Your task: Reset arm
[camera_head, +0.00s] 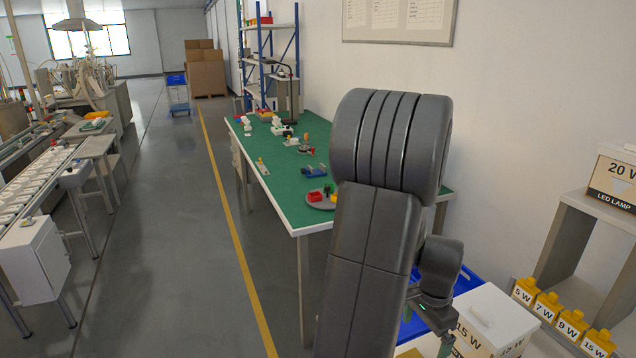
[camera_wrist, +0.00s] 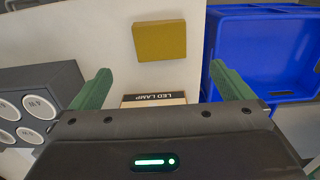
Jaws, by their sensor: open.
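My gripper (camera_wrist: 162,84) shows in the wrist view with its two green fingers wide apart and nothing between them. Beyond the fingers is a pale surface, with a yellow block (camera_wrist: 161,41) on it and the edge of a box marked LED LAMP (camera_wrist: 154,99) partly hidden by my gripper body. In the head view my dark arm is raised and bent in front of the green table, its wrist low at the right beside a white box marked 15 W (camera_head: 488,312). The fingertips are not clear there.
A blue crate (camera_wrist: 263,55) lies close by my right finger in the wrist view. A dark unit with round labelled faces (camera_wrist: 38,108) is at left. In the head view, a green table (camera_head: 262,150) holds small parts, and yellow wattage markers (camera_head: 570,326) stand at right. The left aisle is clear.

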